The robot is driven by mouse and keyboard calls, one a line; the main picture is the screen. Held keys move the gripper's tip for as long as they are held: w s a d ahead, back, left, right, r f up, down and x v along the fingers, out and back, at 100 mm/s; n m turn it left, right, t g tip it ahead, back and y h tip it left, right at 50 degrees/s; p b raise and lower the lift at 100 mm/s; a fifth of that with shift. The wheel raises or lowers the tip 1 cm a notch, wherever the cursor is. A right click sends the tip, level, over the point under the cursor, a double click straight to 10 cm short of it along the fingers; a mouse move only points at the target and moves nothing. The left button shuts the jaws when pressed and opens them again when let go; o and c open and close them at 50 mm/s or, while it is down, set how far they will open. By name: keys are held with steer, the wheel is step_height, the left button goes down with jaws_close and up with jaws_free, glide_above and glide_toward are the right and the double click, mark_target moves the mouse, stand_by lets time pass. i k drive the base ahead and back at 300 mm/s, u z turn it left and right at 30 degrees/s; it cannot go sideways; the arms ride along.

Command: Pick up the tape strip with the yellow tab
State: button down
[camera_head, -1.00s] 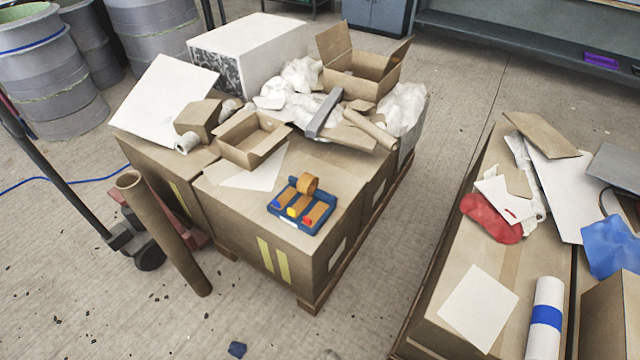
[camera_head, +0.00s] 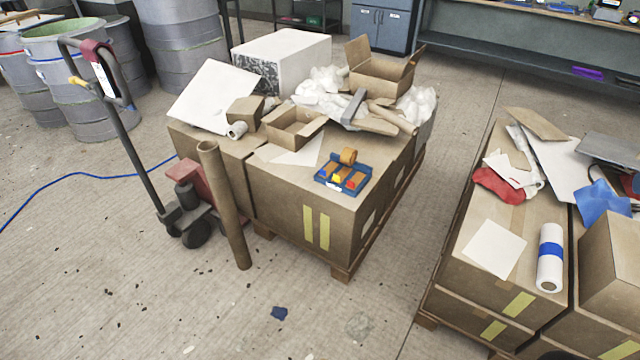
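A small blue tray (camera_head: 322,182) lies on the near right corner of a cardboard-box stack. It holds several orange-brown tape strips with coloured tabs and a tape roll (camera_head: 348,156) at its back. The strip with the yellow tab (camera_head: 337,178) is in the middle, between a strip with a blue tab (camera_head: 324,173) on the left and a strip with a red tab (camera_head: 351,184) on the right. My gripper is not in view.
The box stack (camera_head: 290,205) stands on a pallet, with open cartons (camera_head: 293,128) and crumpled wrapping behind the tray. A cardboard tube (camera_head: 224,205) leans at its left, near a pallet jack (camera_head: 190,210). A second cluttered stack (camera_head: 480,275) stands right, with a floor gap between.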

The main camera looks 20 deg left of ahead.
mark_target(345, 171)
steer(key=u, duration=0.05)
steer(key=k, duration=0.3)
steer(key=u, duration=0.4)
steer(key=i, duration=1.15)
steer(key=u, duration=0.7)
steer(key=k, duration=0.9)
steer(key=u, duration=0.15)
steer(key=i, duration=0.9)
steer(key=z, duration=0.05)
